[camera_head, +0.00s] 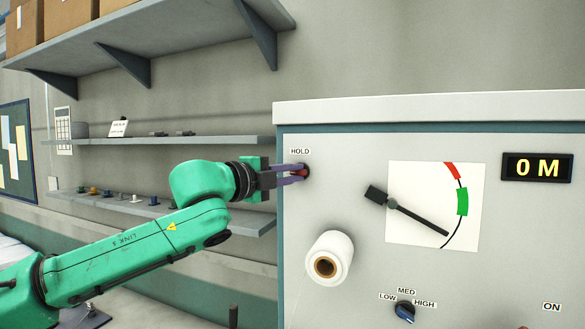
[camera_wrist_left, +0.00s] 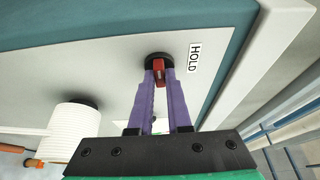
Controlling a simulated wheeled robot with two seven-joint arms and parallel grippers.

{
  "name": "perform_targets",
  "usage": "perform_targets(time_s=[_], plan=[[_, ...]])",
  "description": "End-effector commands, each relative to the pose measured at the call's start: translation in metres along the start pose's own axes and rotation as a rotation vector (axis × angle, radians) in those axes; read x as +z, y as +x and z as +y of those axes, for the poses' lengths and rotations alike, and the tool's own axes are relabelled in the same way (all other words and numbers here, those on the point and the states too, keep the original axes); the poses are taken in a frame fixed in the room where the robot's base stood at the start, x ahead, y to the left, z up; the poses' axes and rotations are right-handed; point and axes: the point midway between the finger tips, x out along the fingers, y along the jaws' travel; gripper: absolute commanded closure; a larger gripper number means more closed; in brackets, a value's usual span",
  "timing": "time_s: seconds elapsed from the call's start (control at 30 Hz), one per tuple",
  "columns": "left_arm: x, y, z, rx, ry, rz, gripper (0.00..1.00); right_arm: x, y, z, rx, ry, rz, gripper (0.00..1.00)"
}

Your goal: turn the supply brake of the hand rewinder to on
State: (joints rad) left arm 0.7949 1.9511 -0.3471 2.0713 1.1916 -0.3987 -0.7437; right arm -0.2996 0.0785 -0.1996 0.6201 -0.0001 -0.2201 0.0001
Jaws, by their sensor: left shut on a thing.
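A red knob (camera_wrist_left: 160,72) on a round black base sits near the upper left of the white machine panel (camera_head: 330,205), just below a HOLD label (camera_head: 300,151). My left gripper (camera_head: 297,172) is shut on this knob, with its purple fingers on either side of it. The wrist view shows the knob between the fingertips and the HOLD label (camera_wrist_left: 195,58) beside it. In the head view the fingers hide most of the knob. No label naming a supply brake is readable. My right gripper is not in view.
Right of the knob are a white roll (camera_head: 330,257) sticking out of the panel, a dial with a black pointer arm (camera_head: 420,215), and a display reading 0 M (camera_head: 537,167). Shelves (camera_head: 170,141) stand behind my arm.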

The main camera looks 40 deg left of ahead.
Motion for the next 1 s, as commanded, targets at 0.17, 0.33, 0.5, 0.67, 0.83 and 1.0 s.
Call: perform_targets(time_s=[0.17,0.33,0.5,0.67,0.83,1.0], plan=[[0.000,0.000,0.001,0.006,0.012,0.001,1.00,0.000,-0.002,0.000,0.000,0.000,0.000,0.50],[0.000,0.000,0.001,0.006,0.012,0.001,1.00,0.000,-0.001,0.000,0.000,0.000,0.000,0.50],[0.000,0.000,0.001,0.006,0.011,0.001,0.65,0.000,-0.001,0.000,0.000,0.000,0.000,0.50],[0.000,0.000,0.001,0.005,0.011,0.000,0.54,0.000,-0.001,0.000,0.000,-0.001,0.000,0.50],[0.000,0.000,0.001,0.005,0.011,0.000,0.54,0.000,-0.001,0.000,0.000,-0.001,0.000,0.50],[-0.001,-0.014,0.001,0.004,0.016,-0.001,0.54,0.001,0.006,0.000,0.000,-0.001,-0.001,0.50]])
